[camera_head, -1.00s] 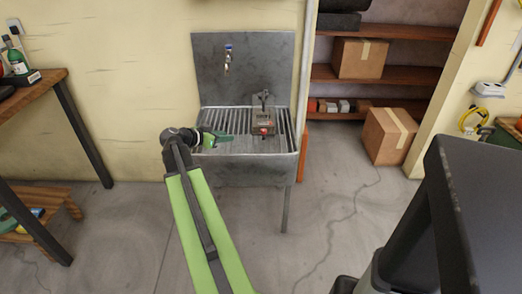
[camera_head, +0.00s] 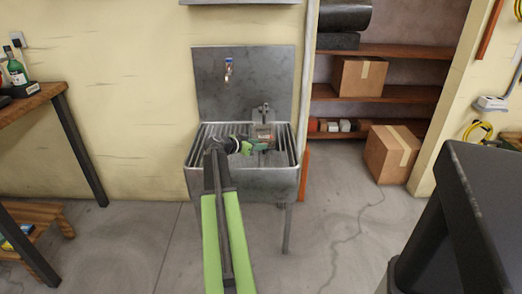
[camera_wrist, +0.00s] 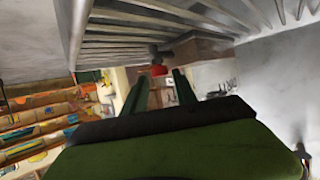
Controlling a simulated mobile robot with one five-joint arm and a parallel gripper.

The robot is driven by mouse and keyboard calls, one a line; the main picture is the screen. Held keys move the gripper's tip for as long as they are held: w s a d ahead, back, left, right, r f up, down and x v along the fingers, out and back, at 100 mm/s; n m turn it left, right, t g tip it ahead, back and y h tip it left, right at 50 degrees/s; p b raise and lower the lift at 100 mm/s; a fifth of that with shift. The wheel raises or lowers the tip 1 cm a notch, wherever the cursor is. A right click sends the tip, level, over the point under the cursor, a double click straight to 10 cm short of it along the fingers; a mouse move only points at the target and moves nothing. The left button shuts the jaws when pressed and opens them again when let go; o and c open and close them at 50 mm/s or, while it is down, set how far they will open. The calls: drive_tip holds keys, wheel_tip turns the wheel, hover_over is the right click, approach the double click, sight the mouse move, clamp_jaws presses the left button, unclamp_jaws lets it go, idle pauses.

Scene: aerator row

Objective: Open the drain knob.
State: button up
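A small brown-grey box (camera_head: 264,131) sits in the metal sink (camera_head: 246,184), below the tap on the right side. In the wrist view the box (camera_wrist: 204,47) shows upside down, with a red knob (camera_wrist: 159,70) on it. My gripper (camera_head: 268,146) reaches over the sink to the front of the box, and its green fingers cover the knob in the head view. In the wrist view the two fingers of my gripper (camera_wrist: 160,76) are apart, with the red knob between or just beyond their tips. I cannot tell whether they touch it.
The sink's slatted drainboard (camera_head: 213,133) lies around the box. A tap (camera_head: 228,70) is on the back panel. A wooden workbench (camera_head: 36,96) stands at the left. Shelves and a cardboard box (camera_head: 391,153) are at the right. The floor before the sink is clear.

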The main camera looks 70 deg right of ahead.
drive_tip(key=shift+x, duration=1)
drive_tip(key=shift+a, duration=0.1)
clamp_jaws()
